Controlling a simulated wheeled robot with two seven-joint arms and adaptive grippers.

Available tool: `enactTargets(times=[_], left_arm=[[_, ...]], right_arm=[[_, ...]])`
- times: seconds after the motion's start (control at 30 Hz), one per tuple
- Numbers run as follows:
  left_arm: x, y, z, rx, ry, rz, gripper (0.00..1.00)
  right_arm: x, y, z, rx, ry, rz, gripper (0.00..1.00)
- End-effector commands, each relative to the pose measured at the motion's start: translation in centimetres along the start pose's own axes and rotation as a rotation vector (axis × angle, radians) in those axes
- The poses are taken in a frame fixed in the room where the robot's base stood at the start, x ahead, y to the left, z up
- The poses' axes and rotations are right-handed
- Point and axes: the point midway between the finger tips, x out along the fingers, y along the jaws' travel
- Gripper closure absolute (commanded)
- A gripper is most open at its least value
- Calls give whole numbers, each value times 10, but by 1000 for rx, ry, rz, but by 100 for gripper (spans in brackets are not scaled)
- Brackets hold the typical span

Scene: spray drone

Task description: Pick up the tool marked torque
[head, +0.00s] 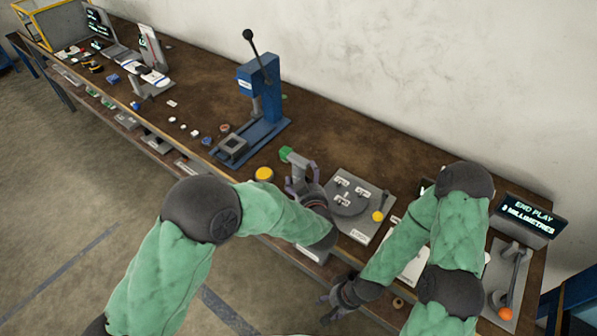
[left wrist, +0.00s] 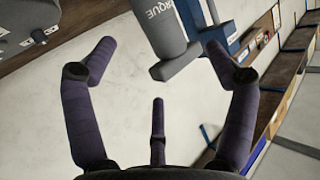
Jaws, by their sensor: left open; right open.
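The tool marked torque (left wrist: 163,30) is a grey cylinder with white lettering, partly cut off by the top of the left wrist view. In the head view, a grey piece with a green end (head: 287,153) at my left gripper appears to be the same tool. My left gripper (head: 301,172) is open at the table's front part. In the left wrist view its spread fingers (left wrist: 160,80) stand on either side below the tool's near end, with a gap to it. My right gripper (head: 336,299) is open and empty, low at the table's front edge.
A blue lever press (head: 262,92) stands left of my left gripper, with a yellow button (head: 264,174) near it. A grey plate fixture (head: 361,196) lies to the right. A display (head: 528,215) stands at the far right. The table's back strip (head: 345,135) is clear.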

Motion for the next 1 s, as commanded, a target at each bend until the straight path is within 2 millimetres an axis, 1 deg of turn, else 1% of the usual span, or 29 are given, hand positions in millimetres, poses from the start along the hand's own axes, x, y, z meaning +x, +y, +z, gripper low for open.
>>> enactTargets(times=[0.03,0.1,0.27,0.5,0.6,0.7,0.9,0.93,0.97,1.0], left_arm=[[7,-1,1,-1,-1,-1,15],[13,0,1,-1,-1,-1,15],[22,-1,1,0,0,-1,15],[56,-1,2,-1,-2,-1,15],[66,0,1,0,0,0,15],[70,0,0,0,0,0,15],[71,0,0,0,-1,1,15],[71,0,0,0,-1,1,18],[70,0,0,0,-1,1,26],[70,0,0,0,-1,1,38]], right_arm=[[2,1,0,0,0,0,43],[3,1,0,0,0,0,43],[5,2,0,0,0,0,43],[12,4,-1,0,0,0,43],[14,5,-1,0,0,0,43],[15,5,-1,0,0,0,43],[14,5,-1,0,0,0,43],[14,5,-1,0,1,0,43],[14,5,-1,0,1,0,43],[14,5,-1,0,1,0,43]])
